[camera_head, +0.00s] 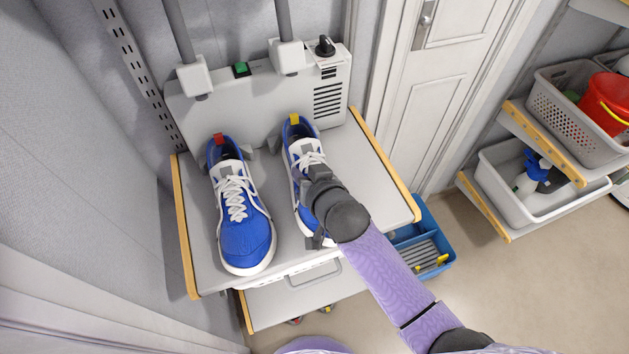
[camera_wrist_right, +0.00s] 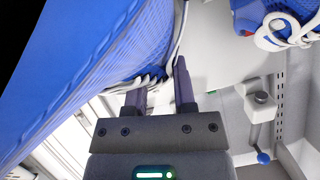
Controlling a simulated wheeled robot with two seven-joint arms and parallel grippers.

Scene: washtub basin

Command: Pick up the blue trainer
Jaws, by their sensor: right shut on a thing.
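Two blue trainers with white laces and soles stand side by side on a grey shelf top (camera_head: 352,180). The left trainer (camera_head: 243,240) has a red heel tab; the right trainer (camera_head: 293,157) has a yellow one. My right gripper (camera_head: 309,180) reaches over the right trainer from the front and covers part of its middle and toe. In the right wrist view my gripper (camera_wrist_right: 160,80) is shut on this trainer (camera_wrist_right: 75,75), near its laces; the exact contact is partly hidden. The left trainer also shows there at the upper right (camera_wrist_right: 270,15). My left gripper is not in view.
A grey machine (camera_head: 245,105) with posts, a green switch and a black knob stands behind the trainers. A blue crate (camera_head: 447,268) is below at the right. Baskets (camera_head: 560,90) sit on shelves at the far right. The shelf top's right part is clear.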

